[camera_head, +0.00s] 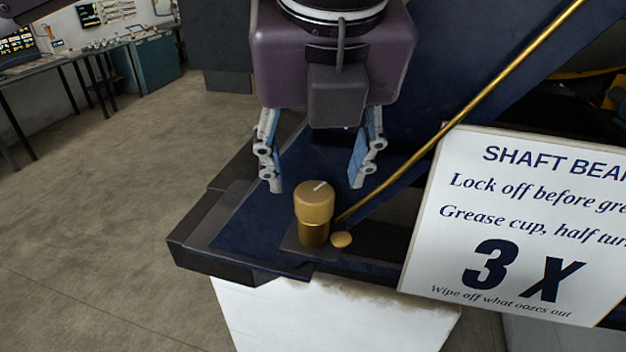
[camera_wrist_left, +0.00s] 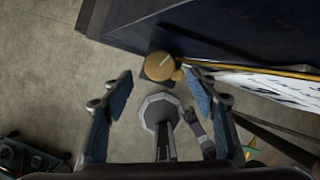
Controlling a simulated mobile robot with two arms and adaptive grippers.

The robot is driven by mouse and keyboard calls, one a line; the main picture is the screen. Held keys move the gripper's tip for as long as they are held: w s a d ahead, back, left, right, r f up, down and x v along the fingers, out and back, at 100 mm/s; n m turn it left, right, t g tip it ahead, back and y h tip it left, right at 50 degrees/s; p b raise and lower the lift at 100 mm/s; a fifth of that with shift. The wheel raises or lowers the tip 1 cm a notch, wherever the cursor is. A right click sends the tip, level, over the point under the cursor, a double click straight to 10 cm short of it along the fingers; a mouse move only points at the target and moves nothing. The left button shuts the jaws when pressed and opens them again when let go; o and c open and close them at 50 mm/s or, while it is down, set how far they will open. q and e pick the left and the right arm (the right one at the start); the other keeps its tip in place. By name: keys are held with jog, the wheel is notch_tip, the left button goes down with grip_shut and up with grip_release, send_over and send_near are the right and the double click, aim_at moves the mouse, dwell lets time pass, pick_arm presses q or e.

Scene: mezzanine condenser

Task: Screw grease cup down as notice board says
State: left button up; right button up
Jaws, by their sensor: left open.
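The brass grease cup (camera_head: 314,212) stands upright on the dark blue ledge, with a pale line across its cap. In the left wrist view the grease cup (camera_wrist_left: 161,66) shows from above, beyond the fingertips. My left gripper (camera_head: 314,188) is open, its fingers pointing down behind and to either side of the cup's top. Nothing is between the fingers, and I see no contact with the cup. The white notice board (camera_head: 515,230) reads "SHAFT BEA…", "Lock off before gre…", "Grease cup, half tur…", "3 X" and "Wipe off what oozes out"; its right side is cut off. My right gripper is not clearly visible.
A brass rod or pipe (camera_head: 460,113) slopes from beside the cup up to the right. A small brass knob (camera_head: 341,240) sits right of the cup's foot. The ledge stands on a white block (camera_head: 330,315). A workbench (camera_head: 75,62) is far left; the floor between is clear.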

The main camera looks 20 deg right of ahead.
aim_at(315, 194)
pick_arm(q)
jog(key=p+x, duration=0.1)
jog(key=x, duration=0.3)
jog(key=shift+w+p, duration=0.15)
jog(key=shift+p, duration=0.15)
jog(key=shift+w+d+f, duration=0.1)
jog(key=shift+w+f, duration=0.05)
jog(key=shift+f, duration=0.55)
jog(key=c, duration=1.2)
jog(key=shift+o, duration=0.2)
